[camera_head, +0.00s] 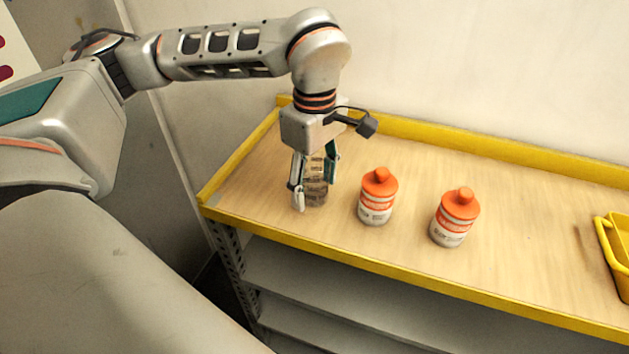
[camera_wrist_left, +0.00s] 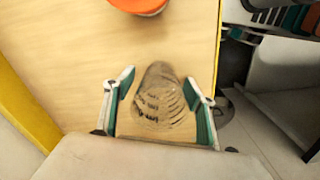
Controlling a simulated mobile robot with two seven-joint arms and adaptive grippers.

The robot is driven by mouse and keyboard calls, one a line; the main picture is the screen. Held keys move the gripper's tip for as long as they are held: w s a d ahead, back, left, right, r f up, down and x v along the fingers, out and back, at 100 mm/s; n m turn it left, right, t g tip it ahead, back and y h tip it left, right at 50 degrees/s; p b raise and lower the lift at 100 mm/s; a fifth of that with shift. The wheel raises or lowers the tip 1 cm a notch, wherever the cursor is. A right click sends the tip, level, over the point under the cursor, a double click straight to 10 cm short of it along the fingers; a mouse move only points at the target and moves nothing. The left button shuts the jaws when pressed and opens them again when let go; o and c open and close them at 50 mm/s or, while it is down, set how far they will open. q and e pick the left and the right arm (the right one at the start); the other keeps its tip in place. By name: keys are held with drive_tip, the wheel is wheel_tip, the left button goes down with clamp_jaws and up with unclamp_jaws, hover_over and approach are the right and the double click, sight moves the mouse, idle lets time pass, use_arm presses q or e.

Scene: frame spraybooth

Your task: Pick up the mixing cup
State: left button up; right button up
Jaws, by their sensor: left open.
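The mixing cup (camera_head: 316,191) is a clear, greyish cup with dark printed markings, standing on the wooden shelf top near its left end. My left gripper (camera_head: 314,187) is open and points down over the cup, with its fingers on either side of it. The gripper hides part of the cup in the head view. In the left wrist view the cup (camera_wrist_left: 160,98) lies between the two spread fingertips of the left gripper (camera_wrist_left: 160,88), with a gap visible on at least the left side. My right gripper is not in view.
Two orange-capped bottles stand right of the cup, a nearer one (camera_head: 377,197) and a farther one (camera_head: 455,217). A yellow bin (camera_head: 615,255) is at the right edge. The shelf top (camera_head: 530,230) has a raised yellow rim (camera_head: 430,135) and a wall behind it.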

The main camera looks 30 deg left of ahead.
use_arm(q)
drive_tip(key=c, duration=1)
drive_tip(key=shift+o, duration=0.2)
drive_tip(key=shift+r, duration=0.1)
